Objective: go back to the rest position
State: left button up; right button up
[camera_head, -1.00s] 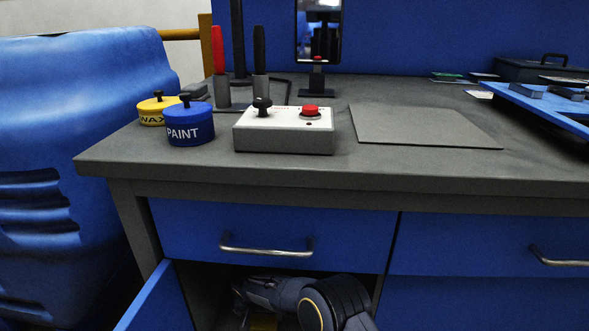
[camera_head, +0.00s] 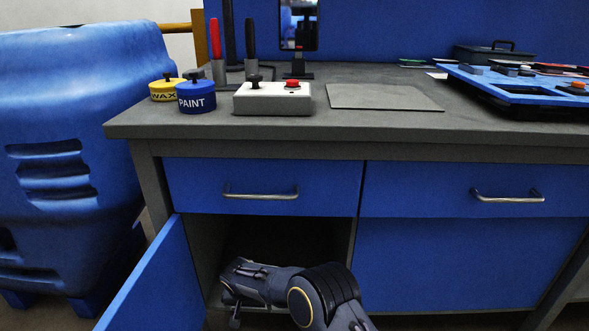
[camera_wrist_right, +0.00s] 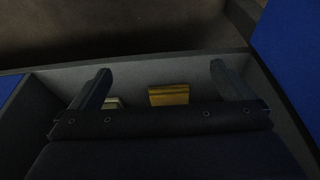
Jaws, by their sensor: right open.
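My right gripper (camera_head: 232,303) is low in front of the open cabinet (camera_head: 205,262) under the bench, its arm coming in from the bottom of the head view. In the right wrist view its two fingers (camera_wrist_right: 158,82) are spread wide, with nothing between them held. A yellow object (camera_wrist_right: 169,95) and a small pale object (camera_wrist_right: 113,102) show beyond the gripper body, partly hidden by it; what they are I cannot tell. My left gripper is not in view.
The blue cabinet door (camera_head: 155,280) stands open at the left of the arm. The grey bench top (camera_head: 400,125) overhangs above. It carries a yellow wax tin (camera_head: 165,91), a blue paint tin (camera_head: 197,97), a control box (camera_head: 272,101) and a blue tray (camera_head: 520,92).

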jog(key=s+d+r+m+y, duration=0.1)
jog(key=s+d+r, duration=0.2)
jog(key=d+r, duration=1)
jog(key=s+d+r+y, duration=0.1)
jog(key=s+d+r, duration=0.3)
jog(key=d+r, duration=0.85)
jog(key=s+d+r+t+y, duration=0.1)
jog(key=s+d+r, duration=0.25)
jog(key=s, duration=0.35)
jog(key=s+d+r, duration=0.3)
jog(key=s+d, duration=0.2)
jog(key=s, duration=0.2)
jog(key=s+f+t+p, duration=0.1)
jog(key=s+f, duration=0.2)
jog(key=s, duration=1)
pick_arm(q)
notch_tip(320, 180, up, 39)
jog(key=p, duration=3.8)
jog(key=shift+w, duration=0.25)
pick_arm(e)
notch_tip(320, 180, up, 38)
jog(key=shift+s+y, duration=0.15)
jog(key=shift+y, duration=0.25)
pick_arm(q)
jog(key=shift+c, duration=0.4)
pick_arm(e)
jog(key=shift+f, duration=0.1)
jog(key=shift+c, duration=0.4)
